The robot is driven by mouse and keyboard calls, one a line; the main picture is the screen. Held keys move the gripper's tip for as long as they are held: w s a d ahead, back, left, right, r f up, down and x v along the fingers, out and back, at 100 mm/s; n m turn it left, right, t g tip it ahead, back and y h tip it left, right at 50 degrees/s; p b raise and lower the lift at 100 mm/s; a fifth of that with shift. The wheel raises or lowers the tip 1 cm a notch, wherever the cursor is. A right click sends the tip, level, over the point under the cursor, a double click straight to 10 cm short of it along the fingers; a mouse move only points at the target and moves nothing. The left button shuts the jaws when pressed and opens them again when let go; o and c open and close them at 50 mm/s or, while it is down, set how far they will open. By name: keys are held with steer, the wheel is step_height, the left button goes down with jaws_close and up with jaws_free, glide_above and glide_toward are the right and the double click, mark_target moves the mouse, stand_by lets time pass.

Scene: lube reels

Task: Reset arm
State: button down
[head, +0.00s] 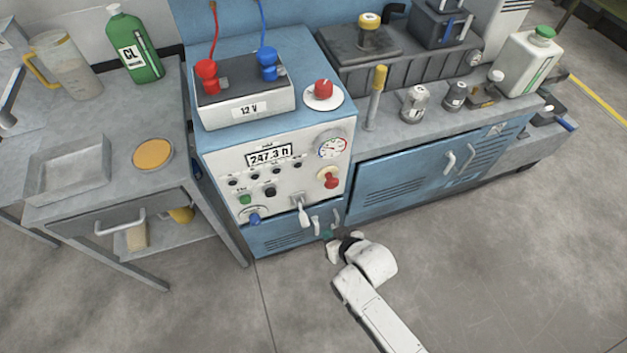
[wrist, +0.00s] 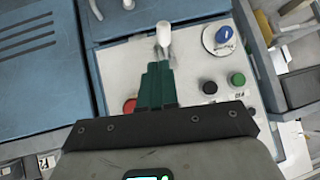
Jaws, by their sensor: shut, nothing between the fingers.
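My gripper (head: 328,235) is in front of the lower part of the blue test cabinet in the head view, with my white arm reaching up from the bottom. In the wrist view its dark green fingers (wrist: 158,68) are together and hold nothing. The fingers point toward a white-handled lever (wrist: 164,36) on the control panel. The lever (head: 302,212) also shows in the head view, up and left of my gripper. I cannot tell how much space lies between the fingertips and the lever.
A grey table (head: 60,210) stands to the left. The floor (head: 500,260) to the right is clear.

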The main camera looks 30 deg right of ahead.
steer(key=s+d+r+g, duration=0.3)
steer(key=s+r, duration=0.4)
steer(key=s, duration=0.3)
steer(key=s+d+r+g+h, duration=0.1)
steer(key=s+d+r+g, duration=0.2)
steer(key=s, duration=0.8)
step_height(320, 180, up, 4)
steer(key=shift+d+r+n+g, duration=0.2)
steer(key=shift+n+g, duration=0.1)
steer(key=shift+g, duration=0.8)
steer(key=c, duration=1.8)
jaws_free()
